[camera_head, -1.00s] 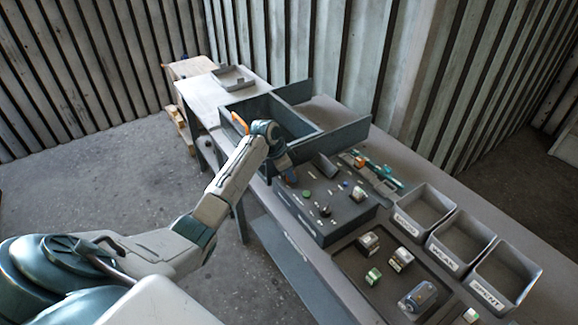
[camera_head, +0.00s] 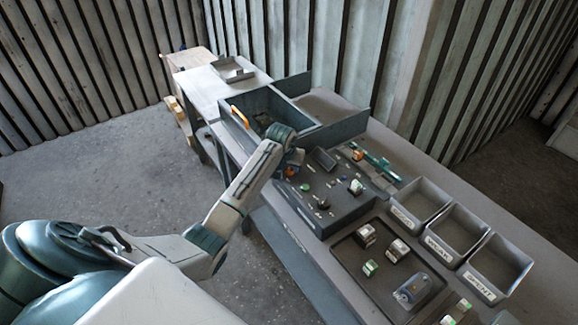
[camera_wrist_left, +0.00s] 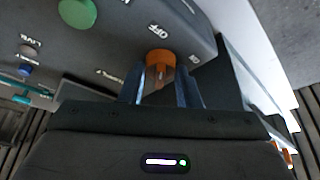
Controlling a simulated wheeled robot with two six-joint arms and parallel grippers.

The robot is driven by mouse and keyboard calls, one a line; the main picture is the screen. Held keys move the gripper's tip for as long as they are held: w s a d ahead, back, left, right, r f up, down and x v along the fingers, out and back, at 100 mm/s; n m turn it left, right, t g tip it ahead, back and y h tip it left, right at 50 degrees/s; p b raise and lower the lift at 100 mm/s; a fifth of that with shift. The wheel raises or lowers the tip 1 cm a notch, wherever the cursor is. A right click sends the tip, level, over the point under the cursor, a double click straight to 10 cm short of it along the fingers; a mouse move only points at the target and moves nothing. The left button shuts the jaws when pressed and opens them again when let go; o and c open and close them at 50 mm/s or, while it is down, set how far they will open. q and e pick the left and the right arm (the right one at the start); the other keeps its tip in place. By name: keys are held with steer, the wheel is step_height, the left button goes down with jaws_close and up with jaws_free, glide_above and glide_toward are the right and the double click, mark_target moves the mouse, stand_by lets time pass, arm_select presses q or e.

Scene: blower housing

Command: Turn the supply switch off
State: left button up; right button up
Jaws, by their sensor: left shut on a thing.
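The supply switch is an orange knob (camera_wrist_left: 160,62) on the dark grey control panel (camera_head: 335,209). In the left wrist view it sits between the two fingers of my left gripper (camera_wrist_left: 164,88), which is shut on it. An "OFF" label (camera_wrist_left: 160,28) is beside the knob, and a second small label (camera_wrist_left: 194,59) is on its other side. In the head view my left gripper (camera_head: 290,164) is at the panel's far left corner, and its fingers are partly hidden. My right gripper is not in view.
A green button (camera_wrist_left: 77,12) and a blue knob (camera_wrist_left: 25,69) are near the switch. An open grey box (camera_head: 258,107) with an orange handle stands behind the panel. A parts tray (camera_head: 345,268) and labelled bins (camera_head: 420,203) are to the right.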

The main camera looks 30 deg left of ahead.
arm_select(q)
steer(key=shift+w+r+n, duration=0.1)
steer(key=shift+r+n, duration=0.05)
steer(key=shift+n, duration=0.45)
steer(key=shift+y, duration=0.3)
steer(key=o, duration=1)
steer(key=shift+c, duration=0.2)
steer(key=shift+s+d+r+b, duration=0.1)
steer(key=shift+s+r+b, duration=0.15)
steer(key=shift+r+b, duration=0.1)
steer(key=b+v, duration=0.3)
steer(key=v, duration=0.6)
steer(key=shift+r, duration=0.45)
